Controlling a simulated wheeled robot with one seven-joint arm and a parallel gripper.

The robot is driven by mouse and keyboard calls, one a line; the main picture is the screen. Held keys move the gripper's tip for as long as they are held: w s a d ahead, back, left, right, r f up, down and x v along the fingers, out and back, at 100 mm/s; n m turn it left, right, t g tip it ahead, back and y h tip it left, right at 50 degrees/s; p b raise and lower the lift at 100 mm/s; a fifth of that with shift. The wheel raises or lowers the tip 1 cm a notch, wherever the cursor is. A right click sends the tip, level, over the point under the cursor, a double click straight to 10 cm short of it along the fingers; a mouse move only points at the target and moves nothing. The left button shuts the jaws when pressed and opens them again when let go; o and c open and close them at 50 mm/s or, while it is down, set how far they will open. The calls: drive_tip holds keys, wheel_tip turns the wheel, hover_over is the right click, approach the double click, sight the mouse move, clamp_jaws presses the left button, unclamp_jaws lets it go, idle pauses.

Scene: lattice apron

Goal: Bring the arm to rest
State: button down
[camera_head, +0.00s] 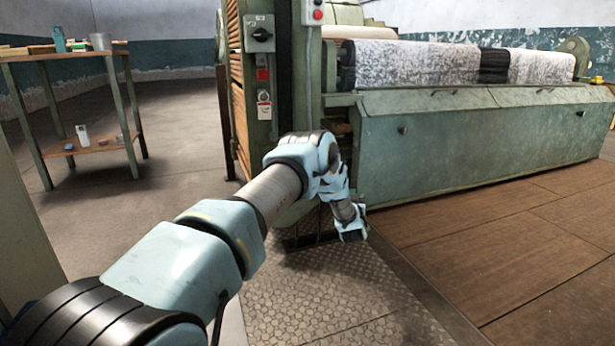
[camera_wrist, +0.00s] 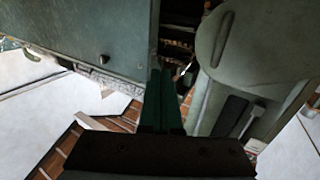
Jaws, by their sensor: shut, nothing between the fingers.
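My arm reaches forward from the lower left in the head view and bends down at its far end. My gripper (camera_head: 352,234) hangs low in front of the green machine (camera_head: 470,130), over the patterned metal floor plate (camera_head: 330,295). In the wrist view, the two green fingers of my gripper (camera_wrist: 162,75) lie together, with nothing seen between them. The machine's green panels (camera_wrist: 100,35) fill much of the wrist view around a dark gap. I cannot tell the exact distance from the fingers to the machine.
A control post (camera_head: 260,60) with a switch and tags stands behind my arm. A work table (camera_head: 75,55) with small items stands at the left. Patterned cloth rolls (camera_head: 415,63) lie atop the machine. Brown floor panels (camera_head: 510,225) are clear at the right.

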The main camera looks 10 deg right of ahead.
drive_tip(key=s+a+r+g+y+p, duration=0.15)
drive_tip(key=a+r+g, duration=0.25)
drive_tip(key=a+r, duration=0.4)
drive_tip(key=s+a+r+g+y+p, duration=0.1)
drive_tip(key=s+a+r+g+p, duration=0.15)
drive_tip(key=a+r, duration=0.65)
drive_tip(key=s+a+r+n+g+y+p, duration=0.1)
drive_tip(key=s+a+r+g, duration=0.15)
drive_tip(key=s+a, duration=0.8)
drive_tip(key=s+a+r+n+g+y+p, duration=0.1)
drive_tip(key=s+a+g, duration=0.2)
drive_tip(key=s+a, duration=0.75)
drive_tip(key=s+a+r+n+g+y+p, duration=0.1)
drive_tip(key=s+a+r+g+y, duration=0.15)
drive_tip(key=s+a, duration=0.75)
drive_tip(key=s+d+r+p, duration=0.1)
drive_tip(key=d+r+p, duration=0.1)
drive_tip(key=r+p, duration=1.6)
drive_tip(key=s+d+r+h+p, duration=0.1)
drive_tip(key=s+d+r+p, duration=0.1)
drive_tip(key=r+p, duration=1.7)
drive_tip(key=shift+s+r+g+p, duration=0.3)
drive_tip(key=shift+g+p, duration=0.15)
drive_tip(key=shift+p, duration=0.15)
